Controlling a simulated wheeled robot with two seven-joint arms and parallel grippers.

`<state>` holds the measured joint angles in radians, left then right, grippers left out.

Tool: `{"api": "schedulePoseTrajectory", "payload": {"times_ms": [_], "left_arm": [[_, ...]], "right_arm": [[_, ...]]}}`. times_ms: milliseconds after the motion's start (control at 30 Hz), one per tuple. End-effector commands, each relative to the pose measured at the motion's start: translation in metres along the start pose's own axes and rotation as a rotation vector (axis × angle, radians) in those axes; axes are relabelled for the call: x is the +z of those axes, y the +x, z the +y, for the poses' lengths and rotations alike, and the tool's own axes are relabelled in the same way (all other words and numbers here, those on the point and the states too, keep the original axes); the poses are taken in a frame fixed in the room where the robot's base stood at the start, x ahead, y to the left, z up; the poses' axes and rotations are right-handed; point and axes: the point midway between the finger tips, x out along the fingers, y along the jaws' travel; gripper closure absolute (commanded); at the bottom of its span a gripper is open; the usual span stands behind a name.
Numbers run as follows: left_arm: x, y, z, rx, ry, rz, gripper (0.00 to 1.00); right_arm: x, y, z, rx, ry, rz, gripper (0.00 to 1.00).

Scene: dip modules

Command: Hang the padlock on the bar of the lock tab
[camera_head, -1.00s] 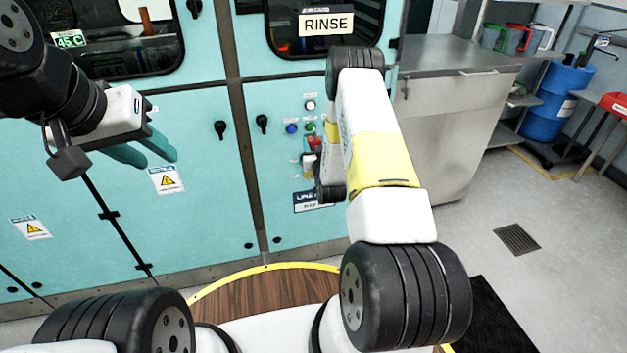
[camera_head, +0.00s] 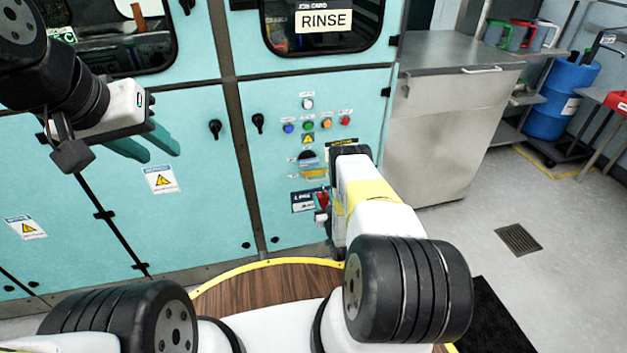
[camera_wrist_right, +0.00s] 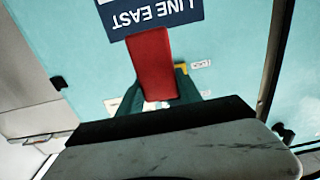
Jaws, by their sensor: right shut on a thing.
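The red padlock (camera_wrist_right: 152,62) is between the teal fingers of my right gripper (camera_wrist_right: 157,92), which is shut on it. In the head view the padlock (camera_head: 322,200) shows in front of the blue plate, below the lock tab. My right arm hides most of that gripper there. The padlock's shackle cannot be made out. The yellow lock tab (camera_head: 308,174) is on the teal cabinet front, below a black knob; a small yellow part (camera_wrist_right: 181,69) shows in the right wrist view. The padlock appears apart from it. My left gripper (camera_head: 158,152) is open and empty at the left.
The teal cabinet (camera_head: 225,175) fills the area ahead, with several coloured buttons (camera_head: 308,126) above the tab and a blue plate (camera_head: 303,200) below it. A steel counter (camera_head: 440,130) stands at right. Open floor lies at front right.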

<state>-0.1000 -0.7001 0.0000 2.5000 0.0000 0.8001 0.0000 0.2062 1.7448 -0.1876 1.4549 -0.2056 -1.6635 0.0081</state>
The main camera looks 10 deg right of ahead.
Motion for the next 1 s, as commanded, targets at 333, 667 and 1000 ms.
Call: {"api": "schedulePoseTrajectory", "payload": {"times_ms": [333,667,1000], "left_arm": [[0.0,0.0,0.0,0.0,0.0,0.0,0.64],[0.0,0.0,0.0,0.0,0.0,0.0,0.64],[0.0,0.0,0.0,0.0,0.0,0.0,0.64]], "right_arm": [[-0.001,0.029,0.0,-0.001,-0.001,0.001,1.0],[-0.001,0.055,-0.001,-0.001,0.0,0.002,1.0],[0.007,0.072,0.0,0.0,0.0,-0.001,1.0]]}}
